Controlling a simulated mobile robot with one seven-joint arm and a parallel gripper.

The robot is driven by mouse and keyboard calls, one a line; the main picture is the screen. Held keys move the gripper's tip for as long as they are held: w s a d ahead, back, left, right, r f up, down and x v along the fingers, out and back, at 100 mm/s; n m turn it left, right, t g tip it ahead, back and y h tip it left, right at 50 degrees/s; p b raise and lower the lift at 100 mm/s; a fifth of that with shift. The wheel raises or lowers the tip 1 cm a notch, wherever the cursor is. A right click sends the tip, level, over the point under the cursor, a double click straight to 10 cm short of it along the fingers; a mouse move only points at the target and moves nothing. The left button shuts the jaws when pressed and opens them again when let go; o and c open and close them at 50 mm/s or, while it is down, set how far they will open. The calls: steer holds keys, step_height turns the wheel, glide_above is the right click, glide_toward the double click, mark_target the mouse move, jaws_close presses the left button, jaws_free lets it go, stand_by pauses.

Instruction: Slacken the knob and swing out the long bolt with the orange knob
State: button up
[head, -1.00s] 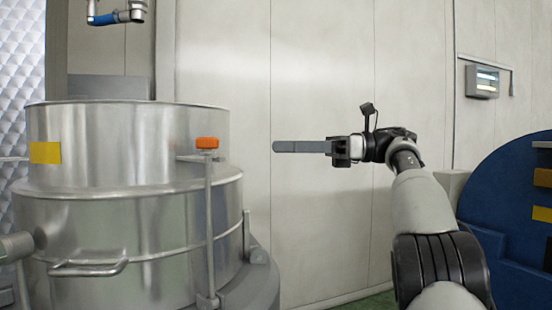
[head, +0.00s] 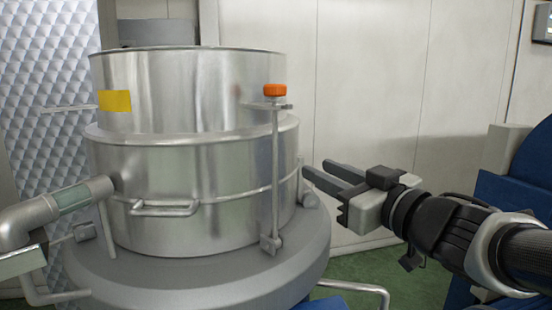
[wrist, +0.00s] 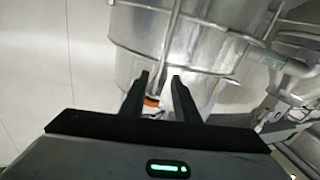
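The long bolt (head: 275,170) stands upright against the front right side of the steel vessel (head: 180,170). Its orange knob (head: 275,91) is at the top, above a small lug (head: 268,105) on the vessel. The bolt's lower end sits in a bracket (head: 270,244). My gripper (head: 316,171) is open and empty, to the right of the bolt and lower than the knob, touching nothing that I can see. In the wrist view the orange knob (wrist: 152,101) shows partly between my two fingers (wrist: 161,80), and the rod (wrist: 170,45) runs upward in that picture.
A curved handle (head: 165,208) and a yellow label (head: 115,101) are on the vessel. A pipe (head: 60,205) joins it at left. A bent metal rail (head: 355,286) stands low in front of the base. A blue machine (head: 505,185) is at right. The wall side is clear.

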mark_target(276, 162)
steer(key=shift+m, duration=0.7)
steer(key=f+x, duration=0.1)
steer(key=x, duration=1)
steer(key=f+x, duration=0.1)
steer(key=x, duration=0.4)
steer(key=shift+w+a+f+b, duration=0.15)
steer(key=shift+a+f+b, duration=0.15)
steer(key=shift+a+b, duration=0.1)
steer(key=shift+c, duration=0.4)
jaws_close()
